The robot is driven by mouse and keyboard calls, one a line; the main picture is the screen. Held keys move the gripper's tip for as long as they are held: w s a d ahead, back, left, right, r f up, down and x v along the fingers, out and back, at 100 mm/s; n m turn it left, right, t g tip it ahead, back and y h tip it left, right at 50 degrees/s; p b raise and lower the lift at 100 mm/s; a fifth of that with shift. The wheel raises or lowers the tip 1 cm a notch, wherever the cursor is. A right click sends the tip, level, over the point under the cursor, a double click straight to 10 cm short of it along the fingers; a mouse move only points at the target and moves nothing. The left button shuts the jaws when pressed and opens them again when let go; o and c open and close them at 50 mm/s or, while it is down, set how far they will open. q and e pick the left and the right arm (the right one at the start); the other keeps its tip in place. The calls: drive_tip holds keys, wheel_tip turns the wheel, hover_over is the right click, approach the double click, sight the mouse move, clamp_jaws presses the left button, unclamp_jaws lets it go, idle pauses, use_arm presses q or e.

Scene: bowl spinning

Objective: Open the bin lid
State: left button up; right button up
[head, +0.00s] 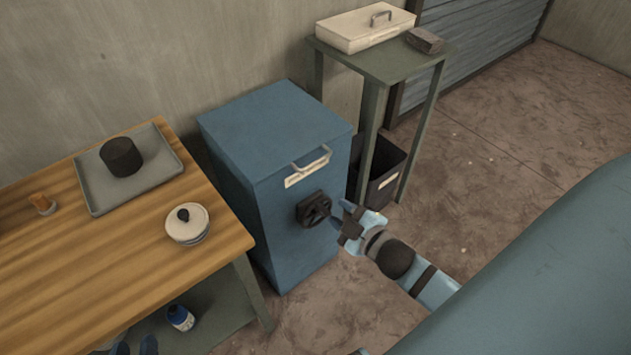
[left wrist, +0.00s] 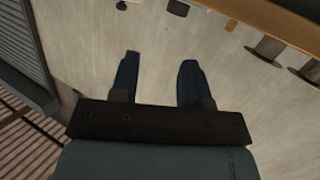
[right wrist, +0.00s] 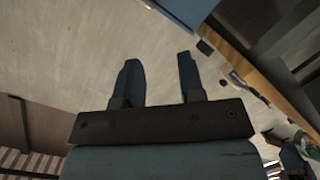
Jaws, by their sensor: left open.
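A blue box-shaped bin (head: 290,225) stands on the floor against the wall. Its flat top (head: 270,125) lies level and looks shut. A light metal handle (head: 311,161) sits at the top front edge, above a cream label.
A wooden table (head: 60,265) stands left, with a grey tray (head: 88,190), dark cylinder (head: 121,157) and lidded pot (head: 187,223). A green stand (head: 382,62) at the right carries a cream box (head: 365,29). A dark open bin (head: 383,185) sits beneath. Floor at right is clear.

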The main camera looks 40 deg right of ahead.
sight(316, 161)
drive_tip(key=w+d+f+n+t+b, duration=0.45)
drive_tip(key=d+n+b, duration=0.35)
drive_tip(key=b, duration=0.9)
use_arm(q)
drive_tip(key=shift+s+d+f+t+h, duration=0.15)
drive_tip(key=shift+d+f+t+h, duration=0.6)
drive_tip(key=shift+d+t+h, duration=0.15)
drive_tip(key=shift+s+d+f+t+h, duration=0.1)
drive_tip(key=shift+d+f+t+h, duration=0.65)
drive_tip(key=shift+t+h, duration=0.15)
use_arm(e)
drive_tip(key=shift+n+y, duration=0.3)
drive_tip(key=shift+n, duration=0.3)
drive_tip(key=shift+a+f+x, duration=0.1)
drive_tip(key=shift+a+x, duration=0.15)
drive_tip(key=shift+x, duration=2.05)
drive_tip(key=shift+a+f+x, duration=0.1)
drive_tip(key=shift+a+x, duration=0.15)
drive_tip(key=shift+x, duration=2.05)
drive_tip(key=shift+a+f+x, duration=0.1)
drive_tip(key=shift+a+x, duration=0.2)
drive_tip(key=shift+x, duration=2)
drive_tip(key=shift+c, duration=0.2)
clamp_jaws()
